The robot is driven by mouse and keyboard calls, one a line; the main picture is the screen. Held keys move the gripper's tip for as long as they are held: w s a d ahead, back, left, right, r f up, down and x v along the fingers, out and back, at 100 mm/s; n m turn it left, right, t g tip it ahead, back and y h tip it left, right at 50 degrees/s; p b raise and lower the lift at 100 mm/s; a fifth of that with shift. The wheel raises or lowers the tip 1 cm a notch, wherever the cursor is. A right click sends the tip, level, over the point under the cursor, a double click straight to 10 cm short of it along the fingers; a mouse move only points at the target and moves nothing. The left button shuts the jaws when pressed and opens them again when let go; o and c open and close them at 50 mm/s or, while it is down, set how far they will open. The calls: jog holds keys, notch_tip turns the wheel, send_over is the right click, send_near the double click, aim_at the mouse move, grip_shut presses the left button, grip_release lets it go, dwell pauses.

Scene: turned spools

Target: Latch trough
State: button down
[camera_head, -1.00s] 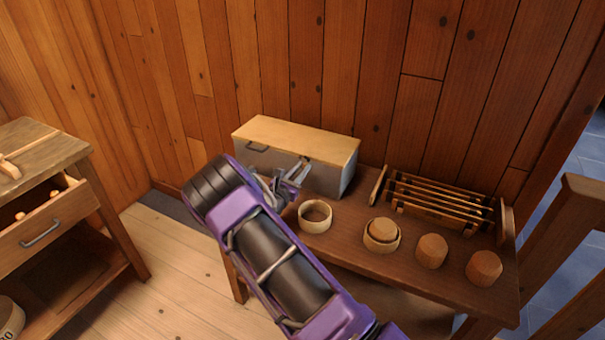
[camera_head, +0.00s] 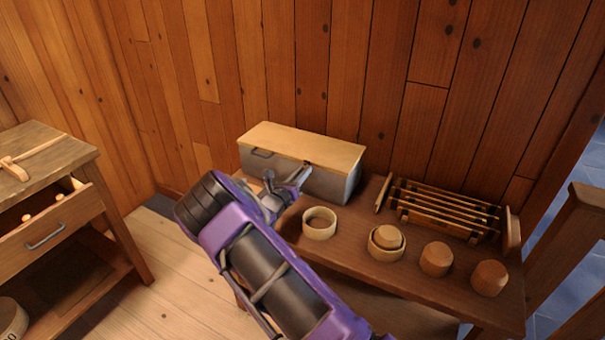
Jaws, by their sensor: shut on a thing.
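The trough (camera_head: 338,187) is a grey metal box with a flat light-wood lid (camera_head: 300,146), standing at the back left of the low wooden bench. The lid lies down over the box. A small dark latch (camera_head: 307,162) is at the lid's front edge, right of centre. My gripper (camera_head: 303,174) is at the front face of the trough, its fingers shut on the latch. The fingers and my purple arm hide most of the latch and the lower front of the trough.
A pale wooden ring (camera_head: 319,223), a cup holding a wooden plug (camera_head: 386,242), and two wooden blocks (camera_head: 436,259) (camera_head: 489,278) stand along the bench (camera_head: 345,258). A slatted rack (camera_head: 446,211) is behind them. A table with an open drawer (camera_head: 45,233) stands at left.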

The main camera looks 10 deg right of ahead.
jog(key=c, duration=0.8)
grip_release()
jog(key=shift+a, duration=0.1)
jog(key=v, duration=1.7)
jog(key=shift+s+p, duration=0.15)
jog(key=shift+p, duration=0.2)
